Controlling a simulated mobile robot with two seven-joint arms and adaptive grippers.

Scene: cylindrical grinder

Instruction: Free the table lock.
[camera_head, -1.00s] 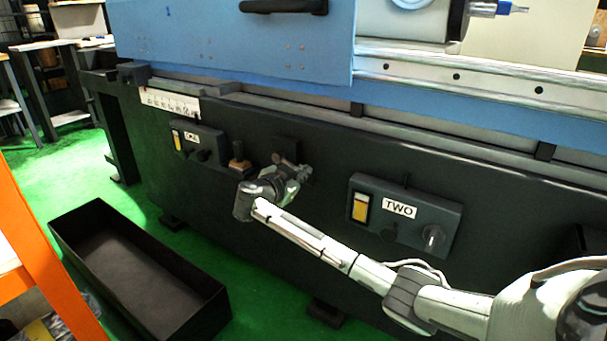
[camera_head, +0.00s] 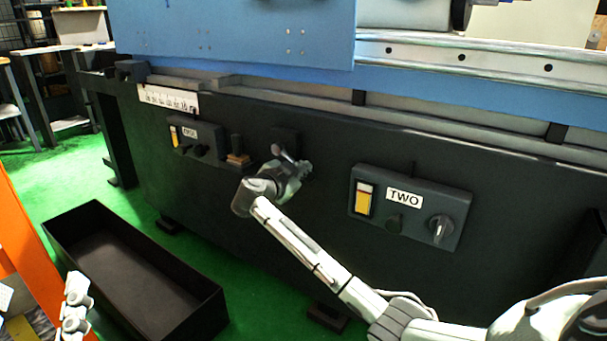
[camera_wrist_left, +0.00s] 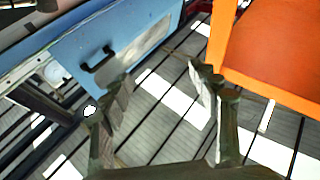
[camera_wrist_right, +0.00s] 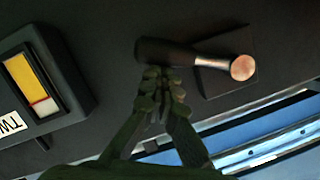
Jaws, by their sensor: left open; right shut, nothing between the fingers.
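The table lock appears to be the lever on a dark block (camera_head: 286,139) on the machine's front, between the two control boxes. In the right wrist view the lever (camera_wrist_right: 185,53) has a dark grip and a round coppery end, and it crosses the plate (camera_wrist_right: 222,85). My right gripper (camera_head: 303,170) is at this lever. Its fingertips (camera_wrist_right: 160,80) are shut and empty, right against or just beside the dark grip; I cannot tell if they touch. My left gripper (camera_head: 76,295) is low at the left, away from the lock. In its wrist view it (camera_wrist_left: 160,82) is open and empty.
Control box TWO (camera_head: 410,205) is right of the lock, and another box (camera_head: 195,140) and a small brown-based switch (camera_head: 237,155) are left. A black bin (camera_head: 135,270) lies on the green floor. An orange frame (camera_head: 35,240) stands close to my left gripper.

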